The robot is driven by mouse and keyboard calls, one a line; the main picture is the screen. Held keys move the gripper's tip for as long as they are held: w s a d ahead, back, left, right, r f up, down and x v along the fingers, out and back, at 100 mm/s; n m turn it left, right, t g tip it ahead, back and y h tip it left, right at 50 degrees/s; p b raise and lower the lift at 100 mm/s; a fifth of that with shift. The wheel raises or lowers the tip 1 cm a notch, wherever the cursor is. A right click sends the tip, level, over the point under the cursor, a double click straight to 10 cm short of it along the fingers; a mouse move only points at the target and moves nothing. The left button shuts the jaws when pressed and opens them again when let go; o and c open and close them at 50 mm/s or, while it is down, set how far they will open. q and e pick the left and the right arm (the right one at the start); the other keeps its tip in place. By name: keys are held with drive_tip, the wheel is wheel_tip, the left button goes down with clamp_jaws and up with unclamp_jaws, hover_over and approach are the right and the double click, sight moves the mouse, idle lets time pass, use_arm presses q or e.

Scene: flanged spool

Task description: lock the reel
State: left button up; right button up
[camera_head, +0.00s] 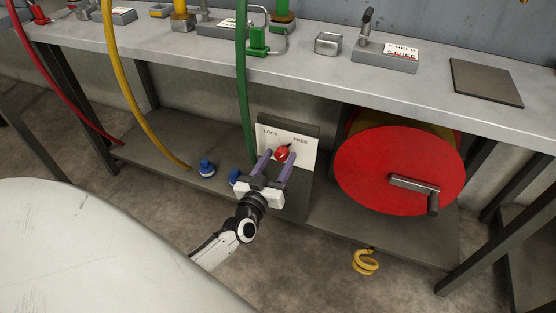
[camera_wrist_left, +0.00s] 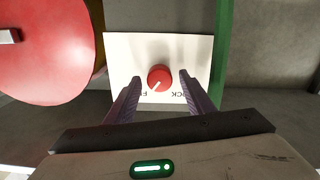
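A red knob (camera_head: 282,153) sits on a white plate (camera_head: 306,155) marked LOCK at left and FREE at right, on the lower shelf. In the left wrist view the knob (camera_wrist_left: 159,74) shows a pale pointer mark aimed towards the FREE side; that view has the plate upside down. My left gripper (camera_head: 279,156) is open, its two purple fingers on either side of the knob with gaps visible in the wrist view. Whether the tips reach the knob's depth is unclear. The red-flanged reel (camera_head: 385,165) with a grey crank (camera_head: 415,186) stands to the right. My right gripper is out of view.
A green hose (camera_head: 241,90) hangs just left of the plate. Blue-topped fittings (camera_head: 207,168) stand on the shelf, near yellow (camera_head: 130,95) and red hoses (camera_head: 50,85). The bench top (camera_head: 300,65) overhangs the shelf.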

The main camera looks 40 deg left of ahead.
use_arm(q)
drive_tip(key=c, duration=1)
drive_tip(key=shift+n, duration=0.4)
drive_tip(key=n, duration=0.2)
drive_tip(key=shift+n, duration=0.3)
drive_tip(key=n, duration=0.3)
drive_tip(key=shift+f+n, duration=0.1)
drive_tip(key=shift+n, duration=0.3)
drive_tip(key=n+b, duration=0.1)
drive_tip(key=n, duration=0.3)
drive_tip(key=shift+s, duration=0.1)
drive_tip(key=shift+f+n+b, duration=0.1)
drive_tip(key=shift+n+b, duration=0.25)
drive_tip(key=shift+n, duration=1.05)
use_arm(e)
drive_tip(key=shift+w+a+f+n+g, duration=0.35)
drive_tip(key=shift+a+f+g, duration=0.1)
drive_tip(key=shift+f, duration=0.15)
